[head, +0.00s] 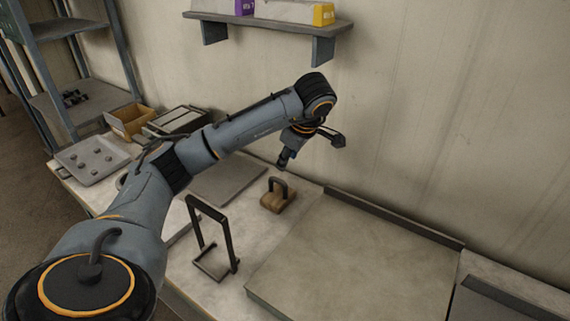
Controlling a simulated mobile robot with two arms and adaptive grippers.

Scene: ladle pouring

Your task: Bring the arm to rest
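My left arm comes in from the left and reaches across above the table (187,265). My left gripper (311,150) hangs in the air at the end of the arm, tilted downward, near the wall. Its two fingers look spread apart, with nothing seen between them. A small wooden block with a dark loop handle (278,197) stands on the table, below and to the left of the gripper and apart from it. My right gripper is not in view. No ladle can be made out.
A dark upright frame stand (231,242) stands in front. A large flat slab with a raised back edge (350,265) fills the right. A tray with knobs (92,160), a cardboard box (128,122) and a shelf rack (62,28) are left. A wall shelf (270,22) is above.

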